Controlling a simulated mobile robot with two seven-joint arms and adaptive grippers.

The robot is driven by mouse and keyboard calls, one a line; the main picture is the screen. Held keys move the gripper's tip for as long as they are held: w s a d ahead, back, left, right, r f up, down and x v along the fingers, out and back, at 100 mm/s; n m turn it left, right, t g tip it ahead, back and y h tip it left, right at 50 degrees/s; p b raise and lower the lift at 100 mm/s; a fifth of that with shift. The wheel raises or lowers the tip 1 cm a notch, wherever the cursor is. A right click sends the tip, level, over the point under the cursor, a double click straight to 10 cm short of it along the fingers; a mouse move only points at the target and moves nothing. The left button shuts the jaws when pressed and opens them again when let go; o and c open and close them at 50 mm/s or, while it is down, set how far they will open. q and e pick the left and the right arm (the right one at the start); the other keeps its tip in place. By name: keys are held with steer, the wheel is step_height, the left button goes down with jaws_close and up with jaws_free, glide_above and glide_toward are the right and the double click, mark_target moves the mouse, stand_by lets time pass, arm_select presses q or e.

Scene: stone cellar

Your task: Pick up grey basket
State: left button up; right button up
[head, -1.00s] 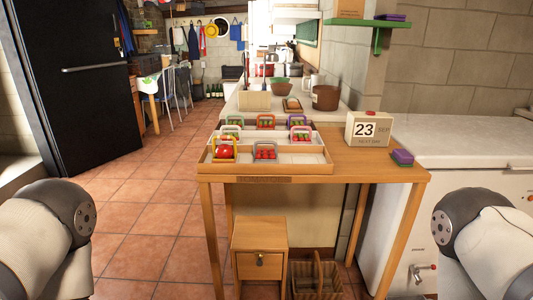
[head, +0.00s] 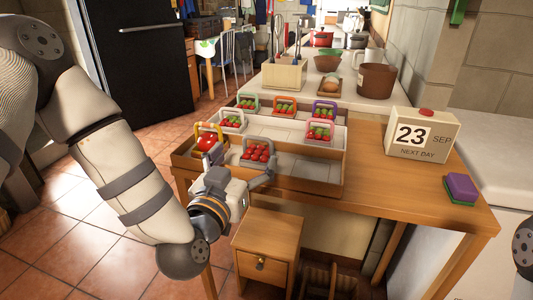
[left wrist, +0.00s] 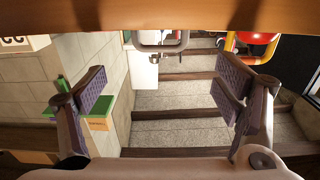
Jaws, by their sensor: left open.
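The grey basket (head: 258,150) is a small basket with a grey handle and red contents, in the front row of the wooden tray (head: 300,183). A grey handle also shows near the top of the left wrist view (left wrist: 160,46). My left gripper (head: 240,174) is at the tray's front edge, just in front of the grey basket and partly covering the tray. Its two fingers stand wide apart in the left wrist view (left wrist: 166,88), with nothing between them. The grey handle lies beyond the fingers in that view. My right gripper is not in view.
A yellow-handled basket (head: 209,139) stands left of the grey one. Several other small baskets, such as a purple-handled one (head: 324,110), stand behind. A calendar block (head: 421,136) and a purple-and-green block (head: 461,188) are on the table's right. A wooden drawer box (head: 268,240) stands below.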

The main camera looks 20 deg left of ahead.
mark_target(257, 139)
arm_select(q)
steer(key=w, duration=0.9)
steer(key=shift+d+b, duration=0.1)
steer(key=shift+b, duration=0.25)
steer(key=shift+r, duration=0.1)
steer(key=c, duration=1.3)
